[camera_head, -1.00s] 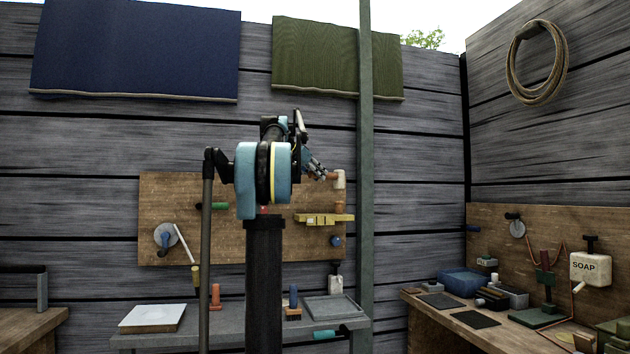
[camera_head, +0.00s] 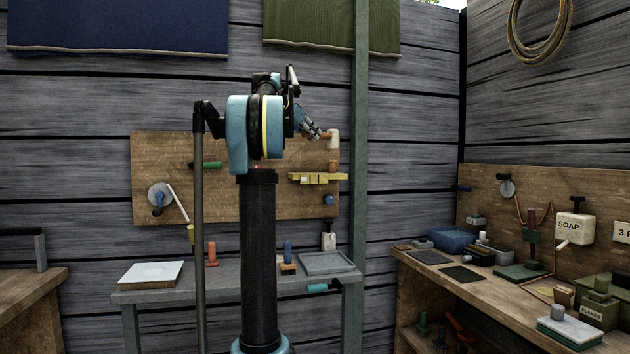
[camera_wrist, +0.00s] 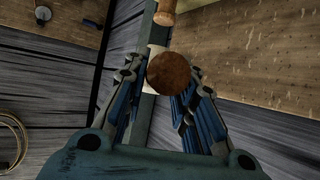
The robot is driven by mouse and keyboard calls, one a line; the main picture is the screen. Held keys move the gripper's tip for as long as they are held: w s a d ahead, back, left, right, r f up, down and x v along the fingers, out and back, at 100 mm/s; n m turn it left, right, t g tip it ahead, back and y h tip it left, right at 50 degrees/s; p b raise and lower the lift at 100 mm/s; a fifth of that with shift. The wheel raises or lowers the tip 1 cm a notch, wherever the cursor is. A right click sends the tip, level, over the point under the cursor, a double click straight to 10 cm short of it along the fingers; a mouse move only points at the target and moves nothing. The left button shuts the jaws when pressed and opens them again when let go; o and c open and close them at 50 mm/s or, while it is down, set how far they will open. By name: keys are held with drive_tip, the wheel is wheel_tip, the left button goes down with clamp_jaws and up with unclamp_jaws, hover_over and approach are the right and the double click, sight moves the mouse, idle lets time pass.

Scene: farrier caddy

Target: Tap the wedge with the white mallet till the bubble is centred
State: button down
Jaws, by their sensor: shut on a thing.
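My gripper (camera_head: 312,133) is raised in front of the wall board, with its fingers shut on the white mallet (camera_head: 333,139). The mallet's brown handle points from the fingers toward its pale head. In the wrist view, the handle's round brown end (camera_wrist: 172,76) sits between the two fingers, and the white head (camera_wrist: 152,80) shows partly behind it. A pale square slab (camera_head: 152,274) with a round mark lies at the left of the grey bench. I cannot make out the wedge or the bubble for certain.
The grey bench (camera_head: 185,297) below holds an orange upright piece (camera_head: 211,253), a blue upright piece (camera_head: 288,251) and a grey tray (camera_head: 328,263). A yellow rack (camera_head: 318,178) is on the wall board. A green post (camera_head: 361,150) stands right of my gripper. A cluttered bench stands at right.

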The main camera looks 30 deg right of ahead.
drive_tip(key=shift+r, duration=0.1)
idle(1.1)
drive_tip(key=shift+f, duration=0.25)
idle(0.6)
idle(1.1)
drive_tip(key=shift+f, duration=0.2)
idle(0.7)
wheel_tip(320, 180, down, 5)
drive_tip(key=shift+r, duration=2.55)
